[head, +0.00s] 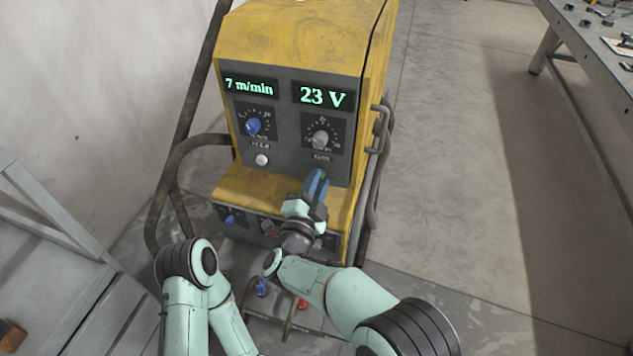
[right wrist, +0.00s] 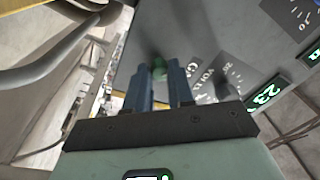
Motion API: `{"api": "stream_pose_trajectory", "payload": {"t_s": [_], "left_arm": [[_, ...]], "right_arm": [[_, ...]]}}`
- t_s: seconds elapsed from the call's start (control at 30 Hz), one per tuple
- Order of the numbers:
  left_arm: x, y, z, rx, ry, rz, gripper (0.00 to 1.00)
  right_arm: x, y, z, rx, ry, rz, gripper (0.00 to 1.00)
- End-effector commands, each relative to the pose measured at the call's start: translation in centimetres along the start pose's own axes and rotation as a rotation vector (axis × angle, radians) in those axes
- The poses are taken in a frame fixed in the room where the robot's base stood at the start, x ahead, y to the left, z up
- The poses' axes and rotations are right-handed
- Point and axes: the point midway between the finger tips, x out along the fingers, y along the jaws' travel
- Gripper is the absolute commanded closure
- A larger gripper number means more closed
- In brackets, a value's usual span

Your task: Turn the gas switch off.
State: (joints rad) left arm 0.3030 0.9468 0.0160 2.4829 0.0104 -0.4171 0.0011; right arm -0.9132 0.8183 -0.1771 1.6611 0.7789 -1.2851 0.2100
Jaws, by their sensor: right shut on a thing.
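In the head view my right gripper (head: 317,184) reaches the panel below the right-hand dial and mostly covers the switch. The gripper is shut on the switch. The switch's exact angle is hard to tell. My left arm shows at the lower left of the head view, but its gripper is not visible.
A blue knob (head: 253,126), a grey knob (head: 320,140) and a white button (head: 262,160) are close by on the panel. Displays (head: 323,96) read 7 m/min and 23 V. Metal tube handles flank the machine. A workbench (head: 600,50) stands at right; floor between is clear.

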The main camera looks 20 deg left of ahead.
Motion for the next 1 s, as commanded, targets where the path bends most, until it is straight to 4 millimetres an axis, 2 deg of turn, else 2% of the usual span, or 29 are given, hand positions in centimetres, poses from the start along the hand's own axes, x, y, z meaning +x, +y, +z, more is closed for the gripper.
{"api": "stream_pose_trajectory", "payload": {"t_s": [0.3, 0.87, 0.9, 0.97, 1.0], "left_arm": [[-0.31, 0.03, 0.18, -0.001, -0.005, -0.001, 0.57], [-0.34, 0.03, 0.22, -0.001, -0.007, -0.002, 0.57], [-0.34, 0.04, 0.22, -0.001, -0.007, -0.002, 0.57], [-0.34, 0.04, 0.22, -0.001, -0.007, -0.001, 0.57], [-0.34, 0.04, 0.22, -0.001, -0.007, -0.001, 0.57]], "right_arm": [[-0.02, -0.03, 0.01, -0.128, -0.011, -0.010, 1.00], [-0.04, 0.01, 0.05, -0.158, -0.013, -0.012, 1.00], [-0.04, 0.01, 0.05, -0.158, -0.013, -0.012, 0.71], [-0.04, 0.01, 0.05, -0.157, -0.013, -0.012, 0.52], [-0.04, 0.01, 0.05, -0.157, -0.013, -0.012, 0.52]]}}
